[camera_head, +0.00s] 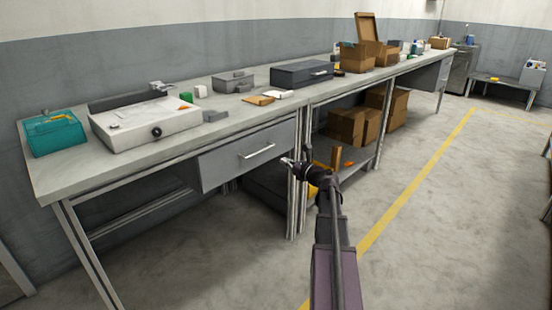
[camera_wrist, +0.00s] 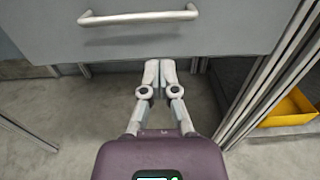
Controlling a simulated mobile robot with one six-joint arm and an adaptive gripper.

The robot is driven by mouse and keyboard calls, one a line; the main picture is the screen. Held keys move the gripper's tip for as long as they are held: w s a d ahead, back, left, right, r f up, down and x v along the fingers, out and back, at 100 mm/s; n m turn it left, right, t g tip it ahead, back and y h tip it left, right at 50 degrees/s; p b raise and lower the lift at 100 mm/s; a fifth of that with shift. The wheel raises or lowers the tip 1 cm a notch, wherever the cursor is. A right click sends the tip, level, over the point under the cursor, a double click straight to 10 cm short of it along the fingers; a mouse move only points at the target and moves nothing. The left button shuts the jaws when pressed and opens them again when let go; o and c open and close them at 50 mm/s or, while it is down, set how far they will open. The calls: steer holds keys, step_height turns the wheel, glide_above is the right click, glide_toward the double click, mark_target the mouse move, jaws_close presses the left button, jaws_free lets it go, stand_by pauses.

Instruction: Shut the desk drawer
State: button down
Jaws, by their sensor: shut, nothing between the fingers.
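The desk drawer (camera_head: 247,158) is a grey front panel under the long workbench, with a silver bar handle (camera_head: 257,151). It appears to stand out a little from the bench frame; how far is hard to tell. In the wrist view the drawer front (camera_wrist: 232,36) and its handle (camera_wrist: 138,17) fill the top. My gripper (camera_head: 287,161) is at the right end of the drawer in the head view. In the wrist view my gripper (camera_wrist: 160,66) has its fingers together and empty, at the drawer's lower edge below the handle. I cannot tell whether they touch it.
The workbench top (camera_head: 75,176) carries a teal case (camera_head: 52,133), a white device (camera_head: 145,127) and a dark box (camera_head: 301,74). Bench legs stand beside the drawer. A yellow bin (camera_wrist: 288,109) sits low at right. The floor (camera_head: 440,200) at right is clear.

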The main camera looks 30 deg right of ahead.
steer(key=shift+v, duration=1.2)
steer(key=s+a+f+n+g+y, duration=0.1)
steer(key=a+f+n+g, duration=0.4)
steer(key=a, duration=0.5)
steer(key=s+a+f+n+g+y+p, duration=0.1)
steer(key=a+f+n+g, duration=0.1)
steer(key=a+n, duration=0.6)
steer(key=a+f+n+g+y, duration=0.1)
steer(key=a+f+n+g, duration=0.35)
steer(key=a, duration=0.65)
steer(key=s+a+f+n+g+h+p, duration=0.1)
steer(key=s+a+f+n+g+h, duration=0.15)
steer(key=s+a+n, duration=0.45)
steer(key=s+a+f+n+g+h, duration=0.2)
steer(key=s+a+n+g+h, duration=0.25)
steer(key=s+n, duration=0.4)
step_height(320, 180, up, 38)
steer(key=w+p, duration=0.1)
steer(key=p, duration=3.7)
steer(key=shift+f+n+t, duration=0.2)
steer(key=shift+n+t, duration=0.1)
steer(key=shift+t, duration=0.15)
